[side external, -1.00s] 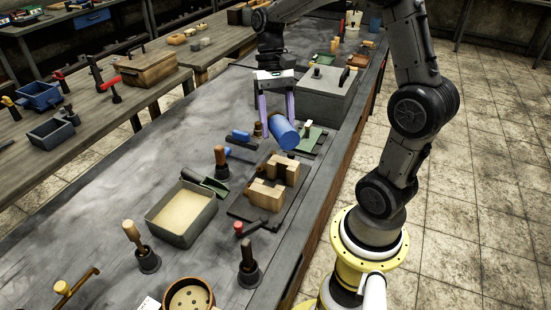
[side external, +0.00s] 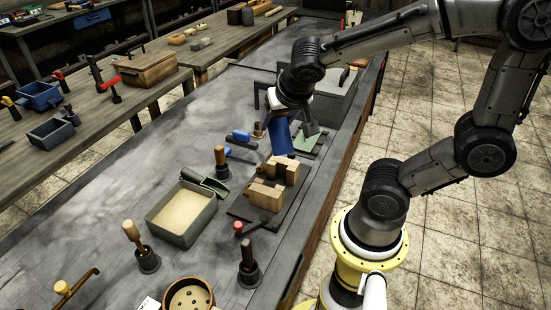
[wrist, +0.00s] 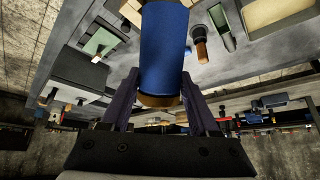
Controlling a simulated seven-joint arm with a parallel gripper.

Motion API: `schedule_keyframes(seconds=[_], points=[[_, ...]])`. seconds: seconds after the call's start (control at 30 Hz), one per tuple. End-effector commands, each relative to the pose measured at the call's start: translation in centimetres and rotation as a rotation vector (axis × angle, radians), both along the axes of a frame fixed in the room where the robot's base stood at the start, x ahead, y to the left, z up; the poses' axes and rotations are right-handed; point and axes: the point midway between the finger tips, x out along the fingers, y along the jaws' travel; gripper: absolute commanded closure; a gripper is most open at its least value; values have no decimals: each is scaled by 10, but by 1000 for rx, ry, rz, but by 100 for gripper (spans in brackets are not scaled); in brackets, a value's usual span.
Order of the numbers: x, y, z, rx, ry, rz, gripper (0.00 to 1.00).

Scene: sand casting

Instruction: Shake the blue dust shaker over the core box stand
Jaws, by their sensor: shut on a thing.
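My gripper (side external: 288,116) is shut on the blue dust shaker (side external: 281,139), a blue cylinder held above the table, close behind the wooden blocks in the side view. In the wrist view the shaker (wrist: 164,45) lies between both fingers, its brownish end toward the palm. The core box stand (side external: 243,209) appears to be the dark flat board carrying two light wooden core box halves (side external: 268,190). The shaker's lower end looks near the rear block; the exact height gap cannot be told. My wrist hides part of the shaker.
A sand-filled grey tray (side external: 183,213) stands left of the board. A wooden-handled rammer (side external: 220,165) and a green scoop (side external: 211,184) are nearby. A red-tipped tool (side external: 247,228) lies in front. A large grey box (side external: 338,88) stands behind my gripper.

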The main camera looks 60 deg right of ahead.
Motion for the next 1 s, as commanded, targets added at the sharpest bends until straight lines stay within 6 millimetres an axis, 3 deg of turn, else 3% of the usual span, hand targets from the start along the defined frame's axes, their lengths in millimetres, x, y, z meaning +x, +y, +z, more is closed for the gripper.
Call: schedule_keyframes(seconds=[1.0], points=[[0, 0, 6, -516, -487, -4, 83]])
